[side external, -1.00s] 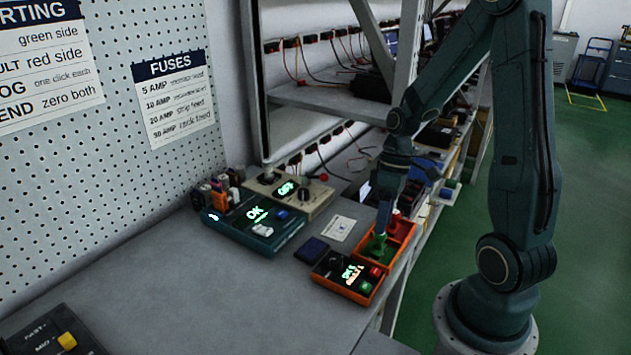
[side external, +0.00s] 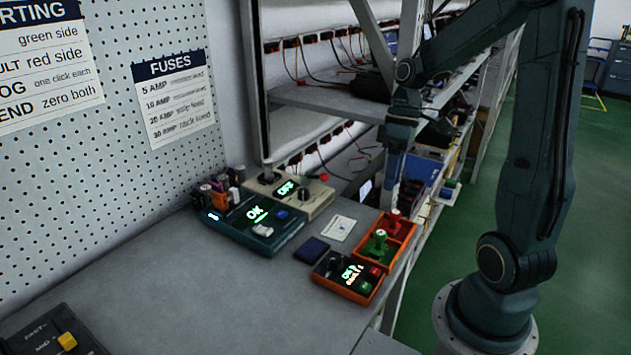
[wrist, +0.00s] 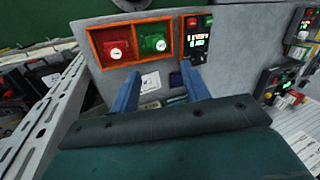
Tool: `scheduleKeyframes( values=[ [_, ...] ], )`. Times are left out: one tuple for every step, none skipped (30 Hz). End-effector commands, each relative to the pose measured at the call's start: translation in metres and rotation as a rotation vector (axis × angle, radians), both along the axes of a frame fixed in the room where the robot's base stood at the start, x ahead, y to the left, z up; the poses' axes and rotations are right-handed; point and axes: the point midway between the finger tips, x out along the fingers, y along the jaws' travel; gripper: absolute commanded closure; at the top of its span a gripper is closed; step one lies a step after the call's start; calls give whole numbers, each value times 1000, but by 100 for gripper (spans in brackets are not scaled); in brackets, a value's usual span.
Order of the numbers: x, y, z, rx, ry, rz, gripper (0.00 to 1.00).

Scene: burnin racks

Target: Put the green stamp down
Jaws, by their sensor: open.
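The green stamp (side external: 378,243) stands upright in the near compartment of the orange tray (side external: 402,253). The red stamp (side external: 394,222) stands in the tray's other compartment. In the wrist view the green stamp (wrist: 154,42) is in the right compartment and the red stamp (wrist: 116,50) in the left. My gripper (side external: 389,205) is above and behind the tray, apart from both stamps. In the wrist view its two blue fingers (wrist: 160,92) are spread, with nothing between them.
A dark ink pad (side external: 311,250) and a white card (side external: 339,228) lie left of the tray. An orange-edged control box (side external: 347,277) is in front of it. A teal tester (side external: 254,222) stands farther left. The bench's middle is clear.

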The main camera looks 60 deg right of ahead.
Motion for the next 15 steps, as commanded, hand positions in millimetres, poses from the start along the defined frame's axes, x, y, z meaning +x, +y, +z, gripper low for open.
scheduleKeyframes(
  values=[
    [0,0,0,0,0,0,54],
    [0,0,0,0,0,0,54],
    [0,0,0,0,0,0,54],
    [0,0,0,0,0,0,54],
    [0,0,0,0,0,0,54],
    [0,0,0,0,0,0,54],
    [0,0,0,0,0,0,54],
    [0,0,0,0,0,0,54],
    [0,0,0,0,0,0,54],
    [0,0,0,-1,0,0,54],
    [0,0,0,-2,-1,0,54],
    [0,1,1,-4,-2,0,54],
    [0,2,1,-7,-2,0,54],
    [1,3,2,-11,-4,-1,54],
    [1,5,4,-17,-6,-1,54]
  ],
)
